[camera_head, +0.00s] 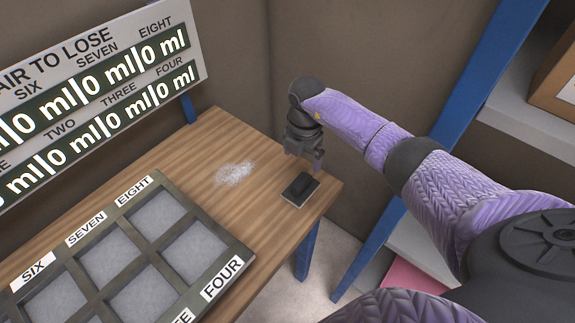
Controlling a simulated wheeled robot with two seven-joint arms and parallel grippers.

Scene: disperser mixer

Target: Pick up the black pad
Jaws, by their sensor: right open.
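The black pad (299,186) is a small dark block with a paler base edge. It lies on the wooden table (200,165) near the table's right corner. My right gripper (305,166) points down just above and behind the pad, with its fingers apart and nothing between them. From this view I cannot tell whether the fingertips touch the pad. My left gripper is not in view.
A patch of white powder (235,173) lies on the table left of the pad. A dark tray with labelled compartments (143,253) fills the table's front left. A display board (90,75) stands behind it. A blue post (470,95) and shelves (530,125) are at the right.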

